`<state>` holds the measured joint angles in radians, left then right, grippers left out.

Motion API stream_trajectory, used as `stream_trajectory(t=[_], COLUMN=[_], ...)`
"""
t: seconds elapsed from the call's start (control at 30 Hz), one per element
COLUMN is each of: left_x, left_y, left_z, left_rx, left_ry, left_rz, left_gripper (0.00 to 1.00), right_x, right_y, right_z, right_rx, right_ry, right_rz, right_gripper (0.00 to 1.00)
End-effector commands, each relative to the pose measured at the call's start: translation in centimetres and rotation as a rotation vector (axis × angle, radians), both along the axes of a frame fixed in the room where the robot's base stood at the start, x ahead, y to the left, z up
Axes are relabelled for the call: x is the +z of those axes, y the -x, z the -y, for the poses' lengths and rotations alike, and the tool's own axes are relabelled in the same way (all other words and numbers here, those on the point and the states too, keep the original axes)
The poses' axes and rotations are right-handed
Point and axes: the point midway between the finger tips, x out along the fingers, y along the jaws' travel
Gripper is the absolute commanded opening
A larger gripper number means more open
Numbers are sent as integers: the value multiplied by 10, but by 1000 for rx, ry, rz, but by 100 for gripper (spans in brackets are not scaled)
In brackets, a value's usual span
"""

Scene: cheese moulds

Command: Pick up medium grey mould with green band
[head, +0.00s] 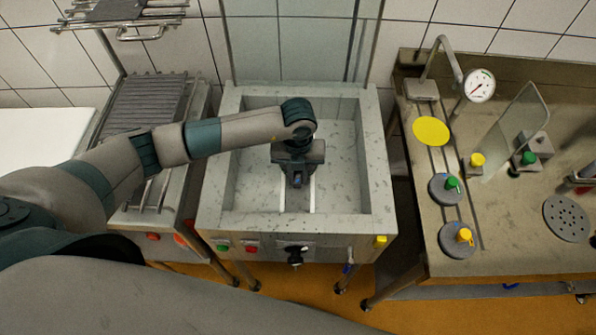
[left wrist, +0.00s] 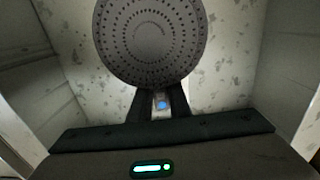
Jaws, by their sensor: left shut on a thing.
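My left gripper (head: 298,184) is down inside the pale stone basin (head: 211,215), fingers shut. In the left wrist view a round grey perforated mould (left wrist: 150,42) lies just beyond the fingertips (left wrist: 160,104). A small blue patch shows between the fingers, and I take them to be shut on this mould, though the contact is partly hidden. I see no green band on it. In the head view my gripper hides it. On the right bench, a grey round piece (head: 441,191) carries a green knob, and another (head: 456,247) carries a yellow knob. My right gripper is not in view.
The basin walls surround my left gripper closely. A ribbed rack (head: 146,100) stands left of the basin. The right bench (head: 500,262) holds a pressure gauge (head: 480,86), a yellow disc (head: 431,131), a clear panel (head: 515,125) and a perforated grey disc (head: 567,218).

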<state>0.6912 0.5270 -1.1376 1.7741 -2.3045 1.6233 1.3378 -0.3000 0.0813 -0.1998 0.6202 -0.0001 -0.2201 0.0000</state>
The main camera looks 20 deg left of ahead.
Motion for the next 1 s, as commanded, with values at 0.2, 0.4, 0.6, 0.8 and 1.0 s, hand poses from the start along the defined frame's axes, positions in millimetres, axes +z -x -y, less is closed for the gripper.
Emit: stream_trajectory(t=[0.2, 0.4, 0.6, 0.8, 1.0], left_x=[23, 58, 84, 95, 95], left_y=[-1, -1, -1, 0, 0], left_z=[0, 1, 0, 0, 0], left_rx=[-1, -3, -2, 0, 0], left_ry=[2, 2, 1, -1, 0], left_rz=[5, 6, 2, 2, 1], left_gripper=[0, 0, 0, 0, 0], right_x=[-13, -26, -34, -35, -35], right_y=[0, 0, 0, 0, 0], right_z=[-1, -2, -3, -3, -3], right_rx=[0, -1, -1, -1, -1], right_ry=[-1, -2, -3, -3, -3], right_rz=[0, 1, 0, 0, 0], right_gripper=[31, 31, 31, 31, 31])
